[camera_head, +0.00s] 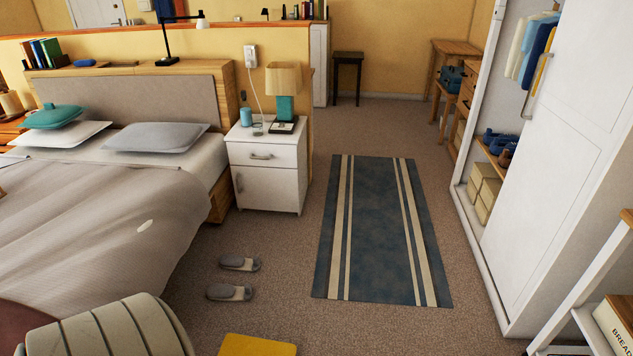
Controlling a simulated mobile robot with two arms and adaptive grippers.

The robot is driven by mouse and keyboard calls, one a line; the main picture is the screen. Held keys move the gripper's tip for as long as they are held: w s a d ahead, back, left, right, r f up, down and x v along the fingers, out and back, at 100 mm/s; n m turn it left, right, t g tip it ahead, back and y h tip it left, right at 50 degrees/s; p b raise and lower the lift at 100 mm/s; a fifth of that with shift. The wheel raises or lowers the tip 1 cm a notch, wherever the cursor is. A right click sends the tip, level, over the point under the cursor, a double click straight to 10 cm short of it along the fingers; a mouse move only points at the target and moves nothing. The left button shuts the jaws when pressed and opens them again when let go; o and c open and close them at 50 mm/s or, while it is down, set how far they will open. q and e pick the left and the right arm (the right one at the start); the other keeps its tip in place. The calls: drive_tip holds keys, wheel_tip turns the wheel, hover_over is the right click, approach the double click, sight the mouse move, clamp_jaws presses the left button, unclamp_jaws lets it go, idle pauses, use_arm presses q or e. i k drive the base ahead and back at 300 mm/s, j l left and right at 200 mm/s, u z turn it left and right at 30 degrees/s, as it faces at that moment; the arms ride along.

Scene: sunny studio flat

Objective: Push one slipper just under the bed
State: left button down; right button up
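Two grey slippers lie side by side on the brown carpet, between the bed and the striped rug. The farther slipper (239,263) and the nearer slipper (230,292) both have their closed toes to the left, toward the bed, and their lighter open ends to the right. Both are apart from the bed (130,235), which fills the left side under a grey-beige cover that hangs down its near side. The gap under the bed is hidden by the cover. Neither of my grippers shows in the head view.
A white nightstand (268,185) with a teal lamp stands beside the bed's head. A blue striped rug (380,230) lies to the right, with a white wardrobe (555,170) beyond it. A yellow object (257,346) is at the bottom edge. Carpet around the slippers is clear.

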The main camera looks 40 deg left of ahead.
sight(220, 291)
drive_tip(key=i+u, duration=0.15)
drive_tip(key=i, duration=0.35)
drive_tip(key=i+u, duration=0.2)
drive_tip(key=i, duration=0.3)
drive_tip(key=i+l+u, duration=0.15)
drive_tip(key=i, duration=0.35)
drive_tip(key=i+l+u, duration=0.2)
drive_tip(key=i, duration=0.25)
drive_tip(key=i+j+u, duration=0.2)
drive_tip(key=i+u, duration=0.45)
drive_tip(key=u, duration=0.25)
drive_tip(key=i+u, duration=0.45)
drive_tip(key=i+l+u, duration=0.2)
drive_tip(key=u, duration=0.25)
drive_tip(key=i, duration=0.05)
